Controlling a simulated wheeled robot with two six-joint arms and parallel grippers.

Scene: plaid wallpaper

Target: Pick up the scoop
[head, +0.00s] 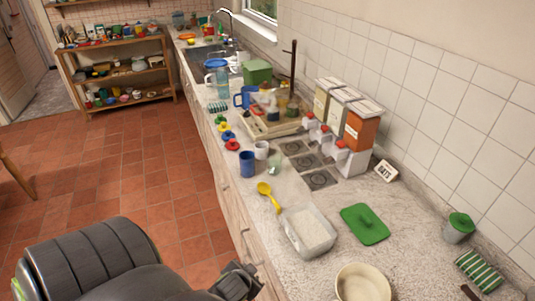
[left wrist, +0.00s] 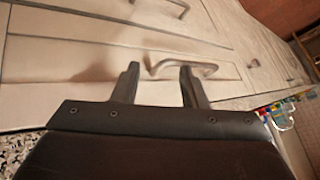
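The yellow scoop (head: 265,190) lies near the counter's front edge in the head view. Its round end points away from me, and its handle runs toward a clear container of white contents (head: 308,231). I cannot tell whether the handle touches the container. My left gripper (head: 241,282) is low in the head view, in front of the counter edge and well short of the scoop. In the left wrist view my left gripper (left wrist: 158,70) has its two fingers apart with nothing between them. The scoop is not in that view. My right gripper is in neither view.
A blue cup (head: 247,164) and a white mug (head: 262,150) stand beyond the scoop. A green lid (head: 364,224) lies right of the container, and a cream bowl (head: 362,283) is nearer. Cabinet fronts with a metal handle (left wrist: 182,68) face the left wrist camera.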

